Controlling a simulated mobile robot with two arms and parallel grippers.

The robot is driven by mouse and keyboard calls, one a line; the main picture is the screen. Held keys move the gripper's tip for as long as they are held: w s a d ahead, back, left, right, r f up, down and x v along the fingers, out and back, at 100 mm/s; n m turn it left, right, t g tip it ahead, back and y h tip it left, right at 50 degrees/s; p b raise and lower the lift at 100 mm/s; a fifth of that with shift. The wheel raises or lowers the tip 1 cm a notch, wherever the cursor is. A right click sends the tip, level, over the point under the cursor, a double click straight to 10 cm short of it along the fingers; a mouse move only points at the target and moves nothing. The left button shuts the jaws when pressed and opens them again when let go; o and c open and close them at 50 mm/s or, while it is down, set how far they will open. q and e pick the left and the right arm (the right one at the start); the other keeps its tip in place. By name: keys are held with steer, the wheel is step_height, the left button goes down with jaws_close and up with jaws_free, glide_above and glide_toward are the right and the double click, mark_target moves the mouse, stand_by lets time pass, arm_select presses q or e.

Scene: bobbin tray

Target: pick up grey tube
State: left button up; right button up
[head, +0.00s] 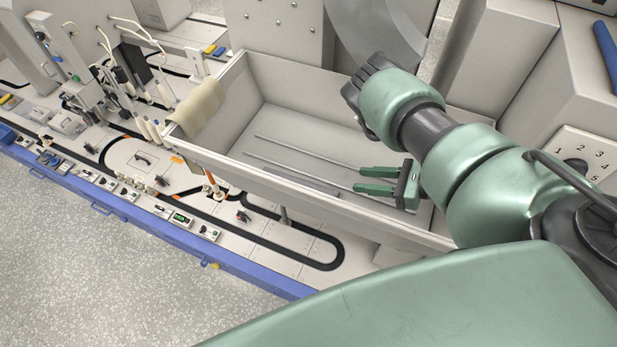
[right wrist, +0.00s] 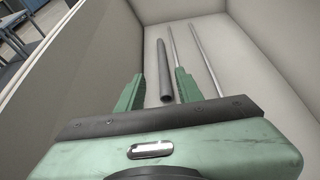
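The grey tube (head: 305,183) lies on the floor of a long pale tray (head: 330,205), close to its near wall. In the right wrist view the tube (right wrist: 163,68) is dark grey and hollow, with its open end toward me. My right gripper (head: 359,180) is open and empty inside the tray, just right of the tube's end. In the right wrist view its green fingers (right wrist: 159,74) appear on either side of the tube. I cannot tell the height gap between them. My left gripper is not in view.
Two thin light rods (head: 318,155) lie roughly parallel beside the tube, farther from the near wall. A beige cloth (head: 197,107) hangs over the tray's left end. Machinery with a black track (head: 215,213) runs along the near side. Grey cabinets stand behind.

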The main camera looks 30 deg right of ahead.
steer(key=b, duration=0.9)
glide_toward(338, 193)
steer(key=shift+w+a+f, duration=1)
steer(key=shift+w+f, duration=0.05)
steer(key=shift+f, duration=0.15)
steer(key=shift+w+a+f, duration=0.15)
steer(key=shift+w+a, duration=0.35)
steer(key=shift+w, duration=0.05)
steer(key=shift+w+a+b, duration=0.4)
steer(key=shift+w, duration=0.1)
steer(key=shift+x, duration=2.3)
jaws_close()
